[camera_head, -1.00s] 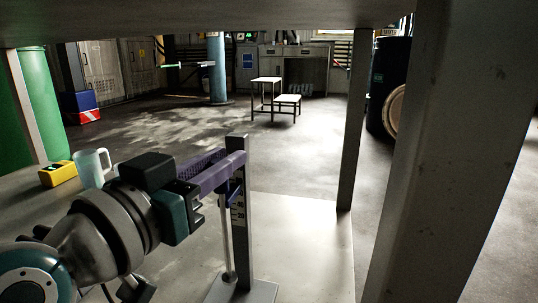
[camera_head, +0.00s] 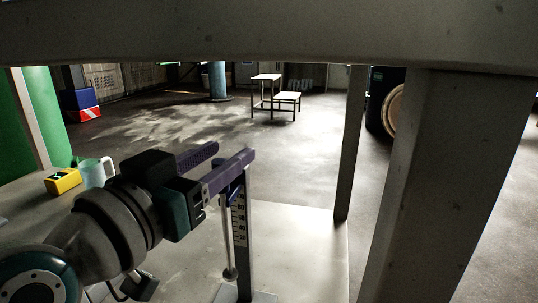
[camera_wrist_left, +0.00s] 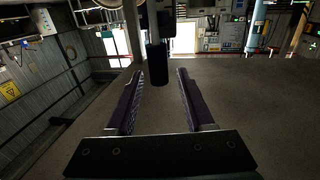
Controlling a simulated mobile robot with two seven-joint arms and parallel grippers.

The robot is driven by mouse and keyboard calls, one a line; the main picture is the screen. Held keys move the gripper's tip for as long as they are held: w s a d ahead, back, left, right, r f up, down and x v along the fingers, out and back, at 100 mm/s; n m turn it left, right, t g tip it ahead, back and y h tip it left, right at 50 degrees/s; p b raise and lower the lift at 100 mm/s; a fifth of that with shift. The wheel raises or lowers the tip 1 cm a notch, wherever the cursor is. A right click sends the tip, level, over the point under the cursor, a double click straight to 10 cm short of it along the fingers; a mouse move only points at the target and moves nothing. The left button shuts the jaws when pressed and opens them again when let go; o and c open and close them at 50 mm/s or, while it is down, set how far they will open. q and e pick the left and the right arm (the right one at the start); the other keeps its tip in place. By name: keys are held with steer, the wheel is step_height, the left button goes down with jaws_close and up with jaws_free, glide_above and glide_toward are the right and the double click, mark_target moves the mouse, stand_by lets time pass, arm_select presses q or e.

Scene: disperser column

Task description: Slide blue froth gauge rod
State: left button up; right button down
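The gauge stand (camera_head: 246,245) is a grey upright post with a dark numbered scale, standing on a flat base on the table. The froth gauge rod (camera_head: 229,248) hangs beside the post, with a blue part near its top, partly hidden by a finger. My left gripper (camera_head: 233,151) is open at the top of the stand, its two purple fingers apart. In the left wrist view a dark blue-black cylinder (camera_wrist_left: 157,62), likely the rod's top part, appears between the fingertips, left of centre. Contact cannot be told. My right gripper is not in view.
A yellow box (camera_head: 63,181) and a clear mug (camera_head: 97,172) stand on the table (camera_head: 300,240) at left. A grey beam (camera_head: 270,30) crosses overhead. Grey posts (camera_head: 350,150) stand at right. The table right of the stand is clear.

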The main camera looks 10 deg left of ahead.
arm_select(q)
steer(key=shift+s, duration=0.1)
steer(key=shift+s+a, duration=0.1)
steer(key=shift+s, duration=0.1)
steer(key=p+v, duration=0.3)
steer(key=v, duration=0.6)
steer(key=shift+s, duration=0.2)
